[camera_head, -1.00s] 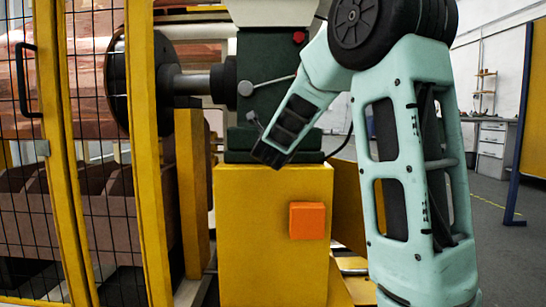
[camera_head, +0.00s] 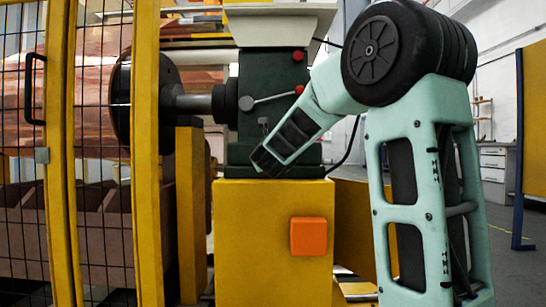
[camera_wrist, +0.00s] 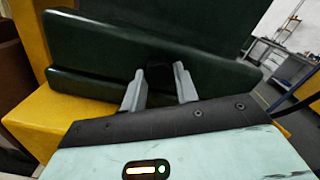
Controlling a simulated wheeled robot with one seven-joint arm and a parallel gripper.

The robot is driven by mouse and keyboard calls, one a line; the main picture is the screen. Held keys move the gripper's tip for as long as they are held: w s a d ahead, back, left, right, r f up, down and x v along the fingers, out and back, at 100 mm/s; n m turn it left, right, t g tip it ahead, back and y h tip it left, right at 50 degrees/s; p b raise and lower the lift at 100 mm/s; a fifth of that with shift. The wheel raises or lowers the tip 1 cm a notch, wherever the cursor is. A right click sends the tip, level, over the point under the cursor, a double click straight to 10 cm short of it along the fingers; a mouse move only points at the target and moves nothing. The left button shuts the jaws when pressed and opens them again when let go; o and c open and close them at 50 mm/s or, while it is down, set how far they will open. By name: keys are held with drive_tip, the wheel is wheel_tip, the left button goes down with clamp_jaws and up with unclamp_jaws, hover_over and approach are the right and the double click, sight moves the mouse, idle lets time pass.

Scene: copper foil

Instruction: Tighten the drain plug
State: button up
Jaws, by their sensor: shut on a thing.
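In the wrist view, the two grey fingers of my gripper (camera_wrist: 160,90) are shut on a small dark block, the drain plug (camera_wrist: 159,76), at the face of a dark green housing (camera_wrist: 85,50). The plug is mostly hidden between the fingers, and its thread and seating do not show. In the head view, my arm reaches to the lower part of the green machine housing (camera_head: 265,75). The plug is hidden there behind my wrist. A small grey piece shows just above my wrist; I cannot tell what it is.
The housing stands on a yellow pedestal (camera_head: 240,245) with an orange box (camera_head: 308,236) on its front. A yellow mesh guard (camera_head: 145,200) stands at left. Open floor (camera_head: 500,262) lies at right.

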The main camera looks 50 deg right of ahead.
drive_tip(key=o, duration=1)
drive_tip(key=shift+s+a+r, duration=0.1)
drive_tip(key=shift+s+a, duration=0.2)
drive_tip(key=shift+a, duration=0.1)
drive_tip(key=shift+p+v, duration=2.9)
drive_tip(key=shift+v, duration=5.25)
